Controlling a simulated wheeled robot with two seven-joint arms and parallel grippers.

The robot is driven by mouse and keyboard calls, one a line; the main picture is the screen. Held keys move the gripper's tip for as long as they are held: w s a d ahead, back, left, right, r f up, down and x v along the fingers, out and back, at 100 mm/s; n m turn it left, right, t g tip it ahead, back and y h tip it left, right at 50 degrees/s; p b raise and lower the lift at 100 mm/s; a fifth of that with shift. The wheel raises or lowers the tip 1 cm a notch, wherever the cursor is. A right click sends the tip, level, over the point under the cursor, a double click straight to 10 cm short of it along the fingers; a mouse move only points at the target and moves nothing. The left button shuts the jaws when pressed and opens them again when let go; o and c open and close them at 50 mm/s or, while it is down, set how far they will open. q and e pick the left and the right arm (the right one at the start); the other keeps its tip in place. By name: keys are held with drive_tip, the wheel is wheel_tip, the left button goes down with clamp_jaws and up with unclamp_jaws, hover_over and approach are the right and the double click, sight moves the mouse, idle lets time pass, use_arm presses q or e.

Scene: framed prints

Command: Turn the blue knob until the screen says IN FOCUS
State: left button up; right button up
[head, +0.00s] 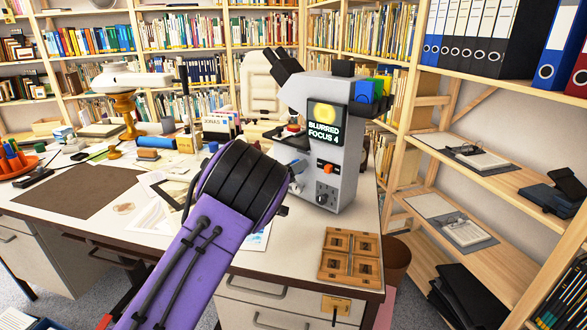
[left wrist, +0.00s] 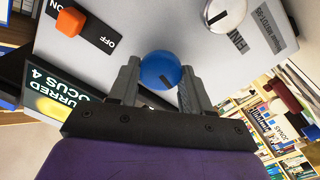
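The grey microscope (head: 348,170) stands upright at the right end of the desk. Its screen (head: 323,122) reads "BLURRED FOCUS 4" below a yellow disc; part of the screen also shows in the left wrist view (left wrist: 52,88). The blue knob (left wrist: 160,70) sits on the microscope's side, between the fingers of my left gripper (left wrist: 161,78), which appear closed against both its sides. My right gripper is not in view.
An orange switch (left wrist: 70,21) marked ON and OFF and a silver round knob (left wrist: 228,12) are near the blue knob. A wooden tray (head: 350,255) lies at the desk's front right. A brown mat (head: 80,185) lies at left. Shelves (head: 490,175) stand at right.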

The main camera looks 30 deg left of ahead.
use_arm(q)
drive_tip(key=c, duration=0.3)
drive_tip(key=shift+c, duration=0.2)
drive_tip(key=shift+d+m+b, duration=0.2)
drive_tip(key=shift+m+b, duration=1.25)
drive_tip(key=shift+m, duration=4.75)
